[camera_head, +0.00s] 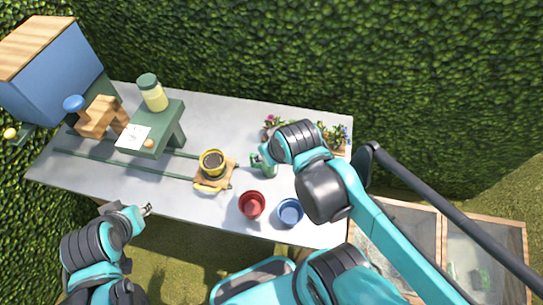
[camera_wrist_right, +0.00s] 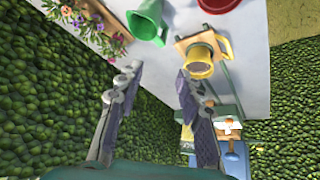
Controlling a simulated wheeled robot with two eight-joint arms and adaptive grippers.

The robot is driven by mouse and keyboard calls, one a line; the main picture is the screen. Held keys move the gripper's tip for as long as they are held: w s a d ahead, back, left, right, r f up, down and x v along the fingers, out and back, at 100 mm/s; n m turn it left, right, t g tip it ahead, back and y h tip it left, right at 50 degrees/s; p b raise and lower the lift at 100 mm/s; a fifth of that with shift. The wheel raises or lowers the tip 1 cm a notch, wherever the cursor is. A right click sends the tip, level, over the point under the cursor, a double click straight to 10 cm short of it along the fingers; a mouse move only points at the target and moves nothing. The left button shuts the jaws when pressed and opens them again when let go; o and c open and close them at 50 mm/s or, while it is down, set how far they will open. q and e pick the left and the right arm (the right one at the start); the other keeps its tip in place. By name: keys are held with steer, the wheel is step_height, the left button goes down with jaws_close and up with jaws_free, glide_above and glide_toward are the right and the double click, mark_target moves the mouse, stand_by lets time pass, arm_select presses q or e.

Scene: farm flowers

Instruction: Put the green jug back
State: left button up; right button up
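The green jug (camera_head: 264,165) stands on the grey table, right of the middle, partly covered by my right wrist in the head view. It also shows at the top of the right wrist view (camera_wrist_right: 147,20). My right gripper (camera_wrist_right: 156,84) is open and empty, its two fingers spread apart. The jug lies beyond the fingertips, apart from them. In the head view the right fingers are hidden by the wrist. My left gripper (camera_head: 146,209) is at the table's front left edge, away from the jug; its finger opening is too small to judge.
A yellow pot (camera_head: 212,161) stands on a wooden board left of the jug. A red pot (camera_head: 252,204) and a blue pot (camera_head: 290,211) stand near the front edge. Flowers (camera_head: 335,135) are at the back right. A green stand (camera_head: 165,136) with a jar (camera_head: 152,92) is at left.

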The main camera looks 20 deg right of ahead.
steer(key=shift+s+m+t, duration=0.5)
steer(key=shift+s+m, duration=0.2)
steer(key=shift+s, duration=0.15)
steer(key=shift+f, duration=0.1)
